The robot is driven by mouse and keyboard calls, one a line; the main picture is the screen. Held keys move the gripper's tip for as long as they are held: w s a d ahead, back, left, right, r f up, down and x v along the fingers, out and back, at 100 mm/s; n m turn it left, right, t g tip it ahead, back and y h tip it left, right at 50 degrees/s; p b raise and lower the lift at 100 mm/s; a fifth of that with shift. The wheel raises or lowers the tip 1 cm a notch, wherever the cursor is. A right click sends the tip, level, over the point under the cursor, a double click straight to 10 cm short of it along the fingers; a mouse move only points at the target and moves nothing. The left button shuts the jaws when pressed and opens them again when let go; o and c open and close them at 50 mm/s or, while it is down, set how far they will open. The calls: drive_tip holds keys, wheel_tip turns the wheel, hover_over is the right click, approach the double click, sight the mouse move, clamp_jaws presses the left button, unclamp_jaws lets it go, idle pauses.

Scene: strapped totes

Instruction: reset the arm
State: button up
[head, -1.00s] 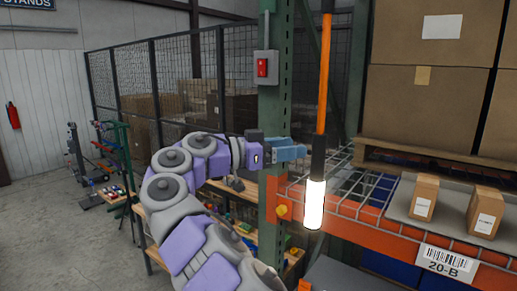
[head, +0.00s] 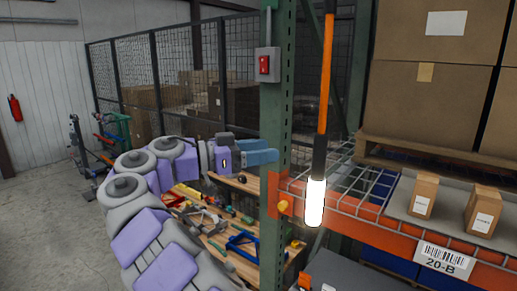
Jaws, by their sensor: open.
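My arm reaches up from the bottom left in the head view. My gripper (head: 262,155) is at its end, with blue fingers pointing right. Nothing shows between the fingers. The gripper is below the grey switch box with a red switch (head: 264,65) on the post.
An orange-handled lamp (head: 316,202) hangs right of the post. The orange rack beam (head: 372,226) carries wire decking and small cartons (head: 423,195). A wooden bench (head: 238,262) with tools lies behind my arm. Open floor (head: 45,205) is at left.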

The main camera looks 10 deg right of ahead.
drive_tip(key=shift+a, duration=0.1)
idle(0.3)
drive_tip(key=s+d+f+n+g+y+b, duration=0.2)
drive_tip(key=s+d+f+n+y+b, duration=0.15)
drive_tip(key=s+d+f+b, duration=0.6)
drive_tip(key=s+d+f+n+g+y+b, duration=0.1)
drive_tip(key=s+d+f+n+y+b, duration=0.15)
drive_tip(key=s+f, duration=0.45)
drive_tip(key=s+d+f+n+y+b, duration=0.2)
drive_tip(key=d+f+n, duration=0.1)
drive_tip(key=f, duration=0.8)
drive_tip(key=s+a+f+n+y+b, duration=0.2)
drive_tip(key=s+a+f, duration=0.3)
drive_tip(key=f, duration=0.5)
drive_tip(key=s+a+f+n+y+b, duration=0.3)
drive_tip(key=s+a+f+y+b, duration=0.1)
drive_tip(key=s+f, duration=0.4)
drive_tip(key=s+a+f+n+y+b, duration=0.3)
drive_tip(key=s+a+f+y+b, duration=0.1)
drive_tip(key=f, duration=0.9)
drive_tip(key=s+a+b, duration=0.1)
drive_tip(key=s+a, duration=0.1)
drive_tip(key=s, duration=0.1)
drive_tip(key=shift+s+a, duration=0.25)
drive_tip(key=shift+a, duration=0.05)
drive_tip(key=shift+f, duration=0.1)
